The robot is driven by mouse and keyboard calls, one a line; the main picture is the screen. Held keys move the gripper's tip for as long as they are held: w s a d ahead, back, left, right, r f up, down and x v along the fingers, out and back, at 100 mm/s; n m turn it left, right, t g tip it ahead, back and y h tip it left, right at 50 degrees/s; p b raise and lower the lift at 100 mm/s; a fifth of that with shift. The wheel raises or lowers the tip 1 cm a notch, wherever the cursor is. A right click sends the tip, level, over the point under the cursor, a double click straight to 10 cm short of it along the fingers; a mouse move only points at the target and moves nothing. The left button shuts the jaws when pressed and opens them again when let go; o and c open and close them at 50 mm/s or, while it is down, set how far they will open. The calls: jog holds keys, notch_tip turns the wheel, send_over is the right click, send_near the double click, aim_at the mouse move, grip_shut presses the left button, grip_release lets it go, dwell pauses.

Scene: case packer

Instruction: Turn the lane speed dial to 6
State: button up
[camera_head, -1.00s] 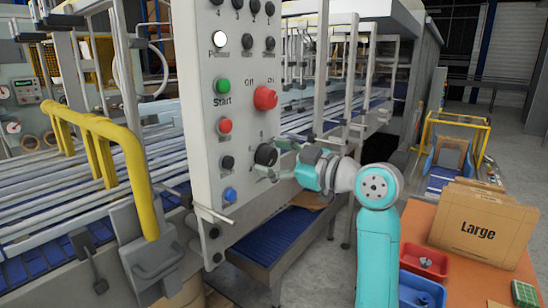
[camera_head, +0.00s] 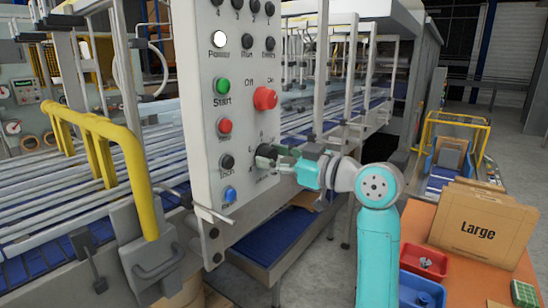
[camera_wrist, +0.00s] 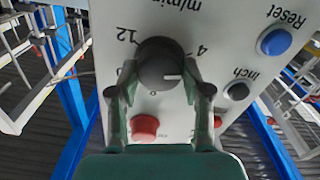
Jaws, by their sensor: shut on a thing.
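The lane speed dial is a round black knob on the white control panel; in the wrist view the dial (camera_wrist: 158,60) sits between my fingers. Its white pointer mark shows at the right, below the printed 4, and part of the scale is hidden by my fingers. "12" and "m/min" read upside down there. My gripper (camera_wrist: 160,78) is shut on the dial, one finger on each side. In the head view my gripper (camera_head: 273,156) reaches the panel from the right and hides much of the dial (camera_head: 263,150).
An orange table (camera_head: 410,235) with a Large box (camera_head: 482,222) stands right.

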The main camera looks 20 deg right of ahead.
jog(key=m, duration=0.4)
jog(key=shift+m, duration=0.3)
jog(key=shift+w+d+m, duration=0.1)
jog(key=shift+m, duration=1.8)
jog(key=o, duration=1.1)
jog(key=shift+o, duration=0.2)
jog(key=v, duration=1.2)
